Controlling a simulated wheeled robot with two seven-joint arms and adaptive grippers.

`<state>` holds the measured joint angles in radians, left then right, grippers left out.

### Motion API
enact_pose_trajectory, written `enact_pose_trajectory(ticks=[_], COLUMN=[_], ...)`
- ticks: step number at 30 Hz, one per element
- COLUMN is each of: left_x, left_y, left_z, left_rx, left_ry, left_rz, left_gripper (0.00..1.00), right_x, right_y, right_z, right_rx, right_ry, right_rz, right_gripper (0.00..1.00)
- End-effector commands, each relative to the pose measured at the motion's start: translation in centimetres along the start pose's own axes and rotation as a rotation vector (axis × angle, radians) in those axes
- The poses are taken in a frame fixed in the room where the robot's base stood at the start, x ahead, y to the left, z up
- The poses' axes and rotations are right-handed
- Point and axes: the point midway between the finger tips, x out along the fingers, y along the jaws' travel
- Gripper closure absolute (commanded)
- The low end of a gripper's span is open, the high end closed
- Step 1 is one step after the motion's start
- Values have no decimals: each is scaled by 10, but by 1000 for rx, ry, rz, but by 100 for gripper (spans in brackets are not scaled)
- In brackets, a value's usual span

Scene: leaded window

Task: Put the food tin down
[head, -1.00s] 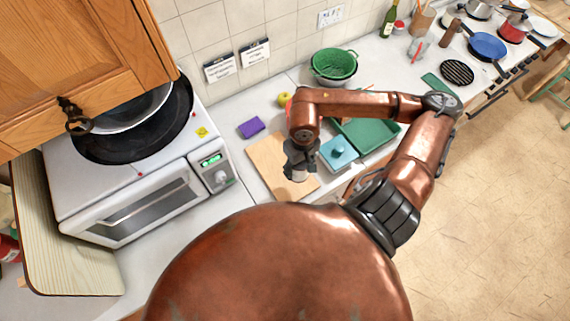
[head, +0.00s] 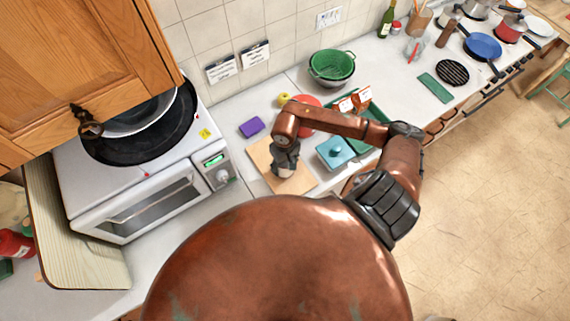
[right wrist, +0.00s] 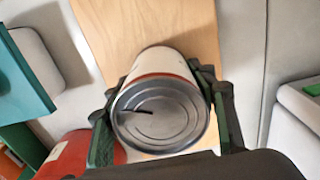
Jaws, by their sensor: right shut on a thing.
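The food tin (right wrist: 160,112) has a grey metal lid with a pull tab and a pale wrapper with a red-brown band. My right gripper (right wrist: 165,92) is shut around its sides, one finger on each side. In the head view my right gripper (head: 286,158) and the tin (head: 285,172) are over the wooden cutting board (head: 301,184), which also shows behind the tin in the right wrist view (right wrist: 150,25). I cannot tell whether the tin's base touches the board. My left gripper is not in view.
A purple sponge (head: 251,127) lies left of the board, and a teal lidded dish (head: 335,153) stands right of it. A red round item (head: 307,112) and a green colander (head: 332,65) are behind. A white oven (head: 140,190) stands at left.

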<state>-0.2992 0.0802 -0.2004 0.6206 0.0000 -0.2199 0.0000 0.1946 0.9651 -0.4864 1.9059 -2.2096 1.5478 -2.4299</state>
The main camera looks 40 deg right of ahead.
Motion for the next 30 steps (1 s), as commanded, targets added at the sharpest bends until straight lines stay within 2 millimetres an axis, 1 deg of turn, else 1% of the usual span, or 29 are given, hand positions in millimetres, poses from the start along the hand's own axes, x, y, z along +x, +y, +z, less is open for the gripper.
enact_pose_trajectory(ticks=[8,9,16,26,28,30], left_x=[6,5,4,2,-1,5], left_y=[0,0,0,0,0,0], left_z=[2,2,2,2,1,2], left_rx=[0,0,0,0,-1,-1], left_ry=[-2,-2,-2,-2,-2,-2], left_rz=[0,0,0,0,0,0], left_gripper=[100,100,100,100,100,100], right_x=[3,3,2,1,-3,-11], right_y=[0,0,0,0,0,1], right_z=[-1,0,0,0,0,-2], right_rx=[0,0,1,1,1,0], right_ry=[2,0,0,0,0,5], right_rz=[0,1,0,0,-1,1], right_gripper=[88,47,31,31,31,31])
